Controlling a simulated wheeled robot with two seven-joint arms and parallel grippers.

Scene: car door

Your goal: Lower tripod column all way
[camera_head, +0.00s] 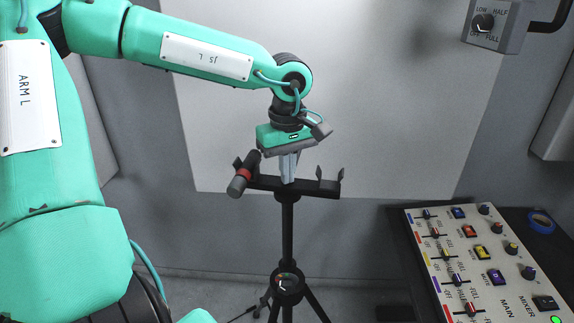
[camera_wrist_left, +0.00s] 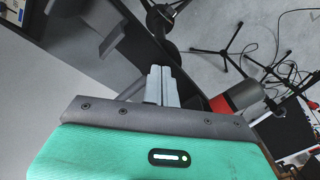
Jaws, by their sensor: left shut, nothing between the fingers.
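A black tripod stands in front of the pale wall panel in the head view. Its column (camera_head: 288,230) is upright, with a round collar (camera_head: 287,283) low down above the spread legs. A crossbar (camera_head: 318,189) with small upright prongs tops the column. My left gripper (camera_head: 289,178) points down at the middle of the crossbar, its fingers shut and empty. I cannot tell whether the fingertips touch the bar. The shut fingers also show in the left wrist view (camera_wrist_left: 160,72). My right gripper is not in view.
A grey and red cylinder (camera_head: 240,178) sits at the crossbar's left end. A mixer panel (camera_head: 480,262) with sliders and knobs stands at the right, beside a roll of blue tape (camera_head: 541,221). A switch box (camera_head: 495,25) is at the upper right. Stands and cables lie beyond in the wrist view.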

